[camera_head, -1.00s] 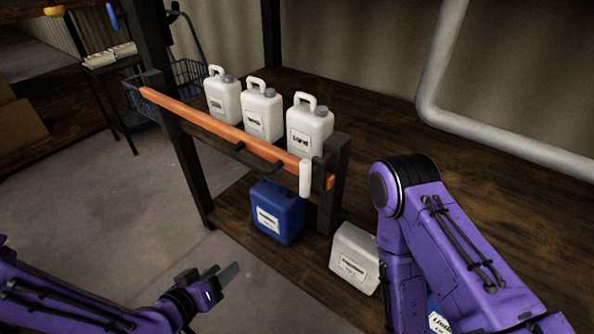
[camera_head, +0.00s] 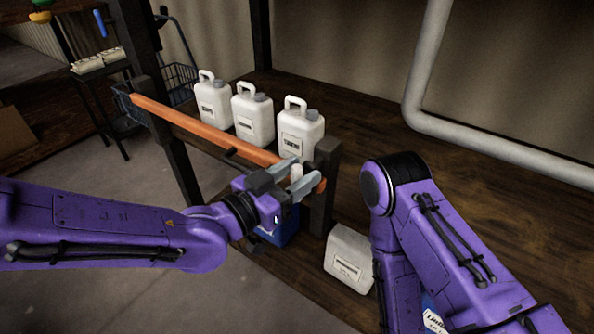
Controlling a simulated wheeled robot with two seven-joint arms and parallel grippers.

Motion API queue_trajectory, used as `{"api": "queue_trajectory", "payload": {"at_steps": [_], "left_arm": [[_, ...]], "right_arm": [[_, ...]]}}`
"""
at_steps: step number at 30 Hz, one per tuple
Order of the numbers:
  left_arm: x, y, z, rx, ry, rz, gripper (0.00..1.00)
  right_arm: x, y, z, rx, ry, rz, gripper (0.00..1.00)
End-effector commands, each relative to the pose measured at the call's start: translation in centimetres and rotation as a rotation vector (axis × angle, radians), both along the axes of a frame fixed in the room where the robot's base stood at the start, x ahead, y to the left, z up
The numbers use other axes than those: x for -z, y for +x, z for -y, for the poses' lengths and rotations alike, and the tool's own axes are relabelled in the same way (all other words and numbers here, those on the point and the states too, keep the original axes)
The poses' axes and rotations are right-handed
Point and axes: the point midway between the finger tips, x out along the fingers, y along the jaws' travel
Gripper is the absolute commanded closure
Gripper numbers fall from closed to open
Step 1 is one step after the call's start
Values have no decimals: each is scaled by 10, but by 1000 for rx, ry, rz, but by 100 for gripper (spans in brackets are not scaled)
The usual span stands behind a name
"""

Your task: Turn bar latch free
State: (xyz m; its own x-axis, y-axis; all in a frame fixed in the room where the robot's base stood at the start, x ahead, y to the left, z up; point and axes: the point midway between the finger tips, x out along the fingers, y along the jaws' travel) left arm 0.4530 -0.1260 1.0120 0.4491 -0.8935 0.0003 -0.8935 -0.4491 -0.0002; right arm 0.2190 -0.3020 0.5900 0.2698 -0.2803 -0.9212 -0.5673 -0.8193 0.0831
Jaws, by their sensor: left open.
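The orange bar (camera_head: 205,130) runs across the front of the shelf, from the upper left down to the dark post at the right. A small white latch handle (camera_head: 296,173) stands near the bar's right end. My left gripper (camera_head: 287,177) is open at that end, its grey fingers around or just in front of the white handle; I cannot tell whether they touch it. The fingers and wrist hide the handle's lower part. My right arm (camera_head: 440,235) shows at the right, but its gripper is out of view.
Three white jugs (camera_head: 253,112) stand on the shelf behind the bar. A blue canister (camera_head: 283,232), partly hidden by my left wrist, and a pale canister (camera_head: 349,258) sit below. A wire basket (camera_head: 180,82) stands at the back left. A grey pipe (camera_head: 418,80) runs along the wall.

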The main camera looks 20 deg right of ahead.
Motion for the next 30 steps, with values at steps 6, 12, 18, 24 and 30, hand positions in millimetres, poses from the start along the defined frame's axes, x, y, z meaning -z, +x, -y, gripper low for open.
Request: {"api": "queue_trajectory", "payload": {"at_steps": [6, 12, 18, 24, 30], "left_arm": [[0, 0, 0, 0, 0, 0, 55], [0, 0, 0, 0, 0, 0, 100], [0, 0, 0, -1, -8, -11, 100], [1, 2, -1, -1, -50, -67, 100], [1, 4, -3, -1, -140, -180, 100]], "right_arm": [[0, 0, 0, 0, 0, 0, 57], [0, 0, 0, 0, 0, 0, 57], [0, 0, 0, 0, 0, 0, 57], [0, 0, 0, 0, 0, 0, 57], [1, 0, 0, 0, 0, 0, 57]]}}
